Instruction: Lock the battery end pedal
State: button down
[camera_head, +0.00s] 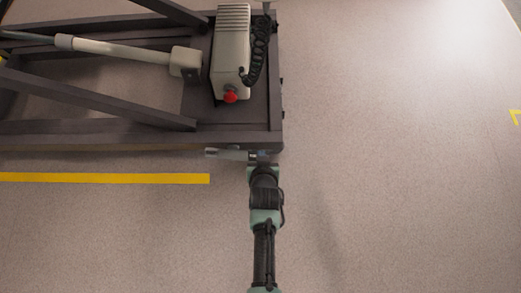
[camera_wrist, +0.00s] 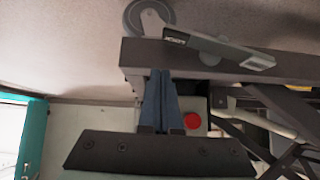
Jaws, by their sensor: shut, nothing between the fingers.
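The pedal (camera_head: 228,154) is a light grey lever at the near right corner of the dark lift frame (camera_head: 130,140). In the wrist view the pedal (camera_wrist: 220,48) carries a small label and slants beside a grey caster wheel (camera_wrist: 147,17). My gripper (camera_head: 262,155) is at that corner, just right of the pedal. In the wrist view its two fingers (camera_wrist: 160,73) are together and empty, in front of the frame's edge near its end. Whether they touch the frame or pedal cannot be told.
A light box (camera_head: 231,50) with a red button (camera_head: 230,97) and coiled black cable stands on the frame. A yellow floor line (camera_head: 105,178) runs along its near side. The floor to the right is clear. A green-edged structure (camera_wrist: 32,140) shows in the wrist view.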

jog(key=d+p+v, duration=0.1)
jog(key=p+v, duration=0.3)
jog(key=v, duration=0.3)
jog(key=shift+s+r, duration=0.2)
